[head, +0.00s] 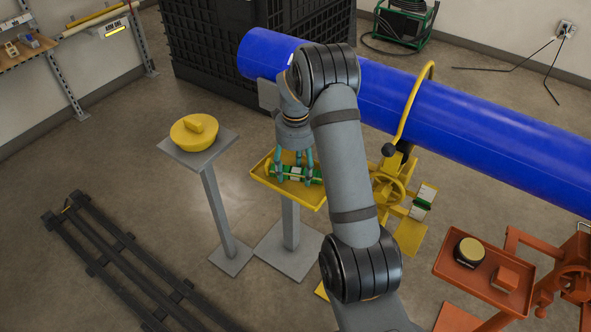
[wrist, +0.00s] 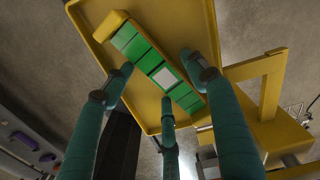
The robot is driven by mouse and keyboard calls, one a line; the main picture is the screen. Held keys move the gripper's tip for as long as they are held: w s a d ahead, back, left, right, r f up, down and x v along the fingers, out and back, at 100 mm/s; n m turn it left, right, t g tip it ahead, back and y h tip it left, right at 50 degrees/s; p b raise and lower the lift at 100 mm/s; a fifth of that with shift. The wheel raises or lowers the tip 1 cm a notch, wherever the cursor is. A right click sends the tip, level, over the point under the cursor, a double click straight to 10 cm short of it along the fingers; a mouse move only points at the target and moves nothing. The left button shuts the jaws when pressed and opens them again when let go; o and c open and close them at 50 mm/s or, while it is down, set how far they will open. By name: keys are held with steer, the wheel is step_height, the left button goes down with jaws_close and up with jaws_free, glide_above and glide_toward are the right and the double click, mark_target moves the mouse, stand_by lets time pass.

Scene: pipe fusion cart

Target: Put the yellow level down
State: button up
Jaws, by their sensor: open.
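The yellow level (head: 295,174) appears to be the bar with a green segmented face and yellow edge lying in a yellow tray (head: 262,171) on a grey post. In the wrist view the level (wrist: 137,48) lies slantwise in the tray (wrist: 200,20), with a white square on its green face. My gripper (head: 295,179) is above the tray, fingers pointing down. In the wrist view its three teal fingers (wrist: 160,82) are spread open around the level. I cannot tell whether any fingertip touches it. The fingers hide small parts of the level.
A grey stand (head: 207,165) with a round yellow object (head: 193,132) is left of the tray. A large blue pipe (head: 470,128) and yellow handwheel (head: 388,190) are behind and right. An orange tray (head: 463,279) is at lower right. Dark rails (head: 125,262) lie on the floor.

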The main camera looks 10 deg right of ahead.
mark_target(295, 174)
step_height(295, 174, up, 12)
steer(key=p, duration=0.1)
steer(key=shift+r, duration=0.15)
stand_by(0.5)
step_height(295, 174, down, 13)
steer(key=shift+f+b, duration=0.1)
steer(key=shift+b, duration=0.7)
steer(key=shift+r+p, duration=0.4)
steer(key=shift+r, duration=1.75)
